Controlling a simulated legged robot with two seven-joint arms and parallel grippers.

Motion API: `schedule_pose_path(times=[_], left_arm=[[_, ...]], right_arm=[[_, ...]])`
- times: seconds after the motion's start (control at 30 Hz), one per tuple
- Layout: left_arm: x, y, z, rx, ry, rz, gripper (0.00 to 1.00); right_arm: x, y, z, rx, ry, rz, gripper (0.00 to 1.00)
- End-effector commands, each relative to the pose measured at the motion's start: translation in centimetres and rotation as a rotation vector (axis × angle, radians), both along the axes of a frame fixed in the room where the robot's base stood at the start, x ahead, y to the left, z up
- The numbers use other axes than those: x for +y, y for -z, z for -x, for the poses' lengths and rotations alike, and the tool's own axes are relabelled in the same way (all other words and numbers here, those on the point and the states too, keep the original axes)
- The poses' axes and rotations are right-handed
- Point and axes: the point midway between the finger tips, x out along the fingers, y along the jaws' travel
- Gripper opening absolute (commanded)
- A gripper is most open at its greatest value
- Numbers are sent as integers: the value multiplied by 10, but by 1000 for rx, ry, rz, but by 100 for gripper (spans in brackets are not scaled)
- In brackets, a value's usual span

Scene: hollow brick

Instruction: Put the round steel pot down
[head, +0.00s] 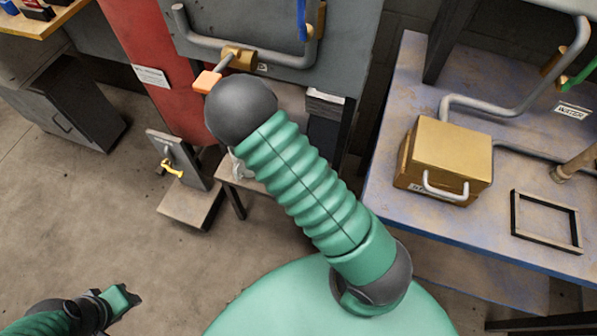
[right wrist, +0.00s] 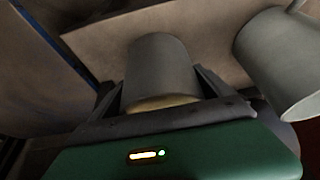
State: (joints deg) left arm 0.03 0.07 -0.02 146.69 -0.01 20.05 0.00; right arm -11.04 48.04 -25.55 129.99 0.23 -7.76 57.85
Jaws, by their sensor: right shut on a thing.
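In the right wrist view, my right gripper (right wrist: 162,92) has its two dark fingers on either side of a plain grey round-sided vessel (right wrist: 160,62), which looks like the round steel pot. The gripper is shut on it. The pot's lower part is hidden by the gripper body, and a tan patch shows at its near edge. In the head view, my right arm's green ribbed sleeve crosses the middle and hides the right gripper and the pot. My left gripper (head: 124,299) is low at the left over the floor, holding nothing that I can see; its jaw opening is unclear.
A second grey cylinder (right wrist: 285,65) stands close right of the held pot. In the head view, a blue-grey bench (head: 400,190) at right bears a brass box (head: 447,160) and a small black frame (head: 546,222). A low stand (head: 195,203) is on the floor, left of my arm.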

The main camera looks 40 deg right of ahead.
Motion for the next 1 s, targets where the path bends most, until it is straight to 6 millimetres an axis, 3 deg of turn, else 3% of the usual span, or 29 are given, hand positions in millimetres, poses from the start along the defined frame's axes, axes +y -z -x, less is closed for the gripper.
schedule_pose_path(times=[0.07,0.1,0.17,0.47,0.8,1.0], left_arm=[[0,-3,-1,-2,1,0,36],[0,-3,-1,-2,1,0,36],[0,-3,-1,-2,1,0,36],[0,-7,0,-1,1,0,36],[0,-51,-1,-2,1,0,36],[0,-64,-1,-2,1,0,36]], right_arm=[[0,-1,2,5,2,-1,18],[0,-1,3,7,2,-1,93],[1,-1,3,7,1,0,100],[3,-9,3,5,1,1,100],[30,-87,15,3,-1,-1,100],[41,-111,21,6,-3,0,100]])
